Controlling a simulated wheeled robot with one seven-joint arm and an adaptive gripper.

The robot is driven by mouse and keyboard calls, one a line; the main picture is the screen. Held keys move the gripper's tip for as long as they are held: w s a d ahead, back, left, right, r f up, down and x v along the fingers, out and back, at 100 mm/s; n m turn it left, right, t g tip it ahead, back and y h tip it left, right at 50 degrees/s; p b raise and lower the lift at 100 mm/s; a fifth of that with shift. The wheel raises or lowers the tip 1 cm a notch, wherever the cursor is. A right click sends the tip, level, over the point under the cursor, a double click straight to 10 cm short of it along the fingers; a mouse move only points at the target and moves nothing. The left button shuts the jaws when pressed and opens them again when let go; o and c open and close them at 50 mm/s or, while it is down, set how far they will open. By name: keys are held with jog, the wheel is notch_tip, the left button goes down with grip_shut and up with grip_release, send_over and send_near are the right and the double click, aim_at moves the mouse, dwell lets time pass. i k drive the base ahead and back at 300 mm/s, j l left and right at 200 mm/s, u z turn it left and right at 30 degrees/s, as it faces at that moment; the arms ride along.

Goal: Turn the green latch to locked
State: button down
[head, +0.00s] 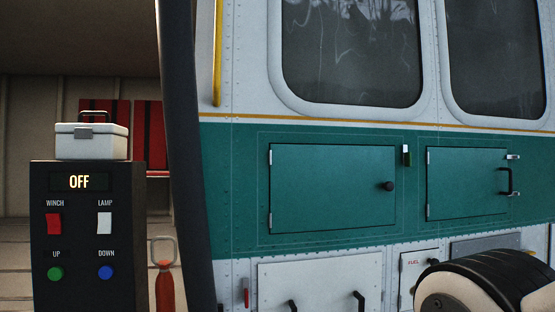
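A green panel door (333,188) with a round black knob (388,187) is set in the green band of the helicopter's side and looks closed. A small upright latch (406,155) sits just beyond its upper right corner. My gripper is not in view. A rounded black and cream part at the lower right looks like my arm, well below the latch.
White lower panels (320,285) carry dark handles. At left stand a black control box (88,287) reading OFF, a white case (91,141) and a dark post (185,150).

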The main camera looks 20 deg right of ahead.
aim_at(407, 158)
jog(key=j+z, duration=0.2)
jog(key=z, duration=0.2)
jog(key=i+j+z, duration=0.1)
jog(key=j+z, duration=0.45)
jog(key=z, duration=0.25)
